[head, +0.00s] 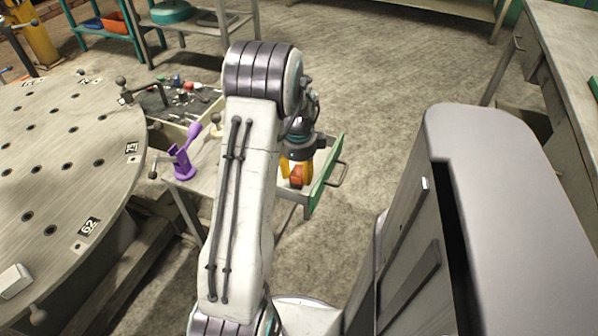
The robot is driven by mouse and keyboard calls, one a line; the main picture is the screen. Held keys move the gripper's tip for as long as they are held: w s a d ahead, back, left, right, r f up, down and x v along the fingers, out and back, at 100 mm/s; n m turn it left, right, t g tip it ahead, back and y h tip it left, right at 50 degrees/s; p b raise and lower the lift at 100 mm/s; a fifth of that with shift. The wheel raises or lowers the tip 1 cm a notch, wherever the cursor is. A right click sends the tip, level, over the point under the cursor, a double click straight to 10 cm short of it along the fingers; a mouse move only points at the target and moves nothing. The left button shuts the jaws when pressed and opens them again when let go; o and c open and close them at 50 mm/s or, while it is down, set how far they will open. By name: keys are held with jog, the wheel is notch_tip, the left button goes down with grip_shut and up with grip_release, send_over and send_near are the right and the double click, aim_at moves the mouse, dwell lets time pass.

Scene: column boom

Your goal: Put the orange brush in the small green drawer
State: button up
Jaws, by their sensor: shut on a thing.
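The small green drawer (326,178) is pulled out from the small bench right of the round table; its green front and grey handle face right. My gripper (296,172), with yellow fingers, points down over the open drawer. It is shut on an orange-red piece that looks like the orange brush (297,179). Most of the brush is hidden by the fingers, and my arm covers the drawer's left part. I cannot tell whether the brush touches the drawer floor.
A round table (60,165) with holes fills the left. A purple object (184,160) stands on the small bench, near a dark tray (165,100) of small parts. A workbench (565,60) stands at right. Bare floor (400,80) lies beyond the drawer.

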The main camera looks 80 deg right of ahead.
aim_at(298, 173)
jog(key=shift+f, duration=0.15)
jog(key=o, duration=0.9)
jog(key=shift+c, duration=0.2)
notch_tip(298, 173, up, 12)
jog(key=p, duration=0.3)
jog(key=shift+a+r, duration=0.2)
jog(key=shift+a, duration=0.1)
jog(key=shift+w, duration=0.1)
